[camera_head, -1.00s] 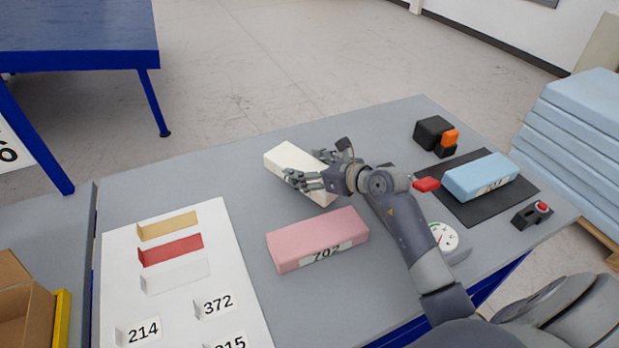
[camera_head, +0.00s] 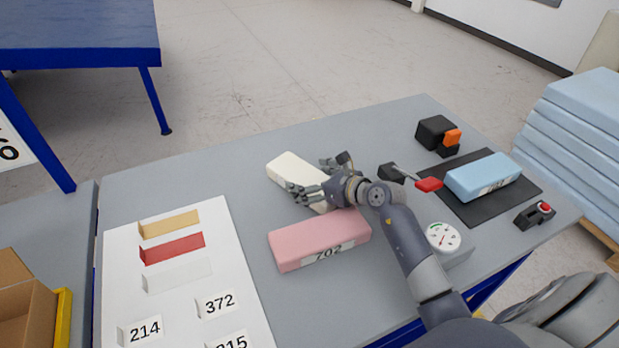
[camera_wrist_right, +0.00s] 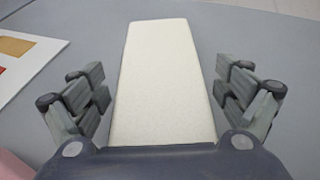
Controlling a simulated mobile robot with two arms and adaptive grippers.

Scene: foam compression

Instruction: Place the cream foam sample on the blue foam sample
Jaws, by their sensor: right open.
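The cream foam sample (camera_head: 288,168) lies flat on the grey table, behind the pink block. My right gripper (camera_head: 320,178) is open around it, with one finger on each side. In the right wrist view the cream foam (camera_wrist_right: 164,80) runs between the spread fingers of the gripper (camera_wrist_right: 165,97), with a gap on both sides. Its near end is hidden by the gripper body. The blue foam sample (camera_head: 482,176) lies on a black mat (camera_head: 460,204) at the right of the table. My left gripper is not in view.
A pink foam block (camera_head: 318,240) labelled 702 lies just in front of the cream foam. A red-tipped tool (camera_head: 428,185), a dial gauge (camera_head: 443,237), a black-and-orange device (camera_head: 437,135) and a red-button switch (camera_head: 534,215) surround the mat. A sample sheet (camera_head: 215,275) lies at left.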

